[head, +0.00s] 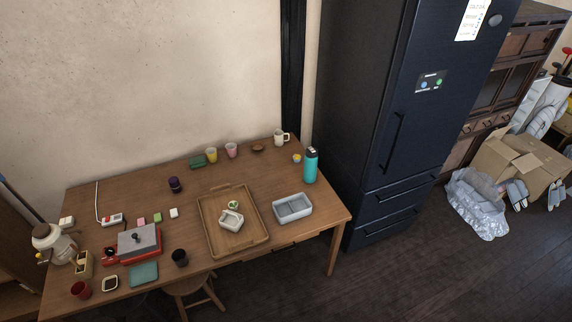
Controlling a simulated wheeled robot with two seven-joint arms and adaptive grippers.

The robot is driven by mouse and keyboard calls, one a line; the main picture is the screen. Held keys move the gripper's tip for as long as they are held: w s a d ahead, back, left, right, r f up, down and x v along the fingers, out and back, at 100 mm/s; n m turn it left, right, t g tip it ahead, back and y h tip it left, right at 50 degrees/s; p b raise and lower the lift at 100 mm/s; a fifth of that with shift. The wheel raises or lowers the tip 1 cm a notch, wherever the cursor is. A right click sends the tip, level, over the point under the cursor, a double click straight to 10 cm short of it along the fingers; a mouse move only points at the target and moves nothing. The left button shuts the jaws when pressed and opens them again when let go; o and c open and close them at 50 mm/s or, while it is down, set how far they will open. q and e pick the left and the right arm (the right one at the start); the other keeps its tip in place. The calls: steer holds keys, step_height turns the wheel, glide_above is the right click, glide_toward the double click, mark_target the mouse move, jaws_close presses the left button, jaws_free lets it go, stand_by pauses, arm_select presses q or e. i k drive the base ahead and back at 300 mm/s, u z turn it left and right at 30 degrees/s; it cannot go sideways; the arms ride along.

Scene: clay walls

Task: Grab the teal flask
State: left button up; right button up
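The teal flask (310,166) stands upright near the right end of the wooden table (330,212). It has a dark lid and nothing covers it in the head view. The white divided container (292,208) is in front of it and a little to the left, apart from it. Neither of my grippers is in view.
A dark fridge (385,150) stands close to the table's right end. A wooden tray (258,236) lies left of the divided container. A small yellow and blue cup (296,158) and a pale mug (281,138) are near the flask. Open floor (440,275) lies front right.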

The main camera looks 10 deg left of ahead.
mark_target(309, 176)
steer(key=u, duration=0.05)
steer(key=i, duration=1.65)
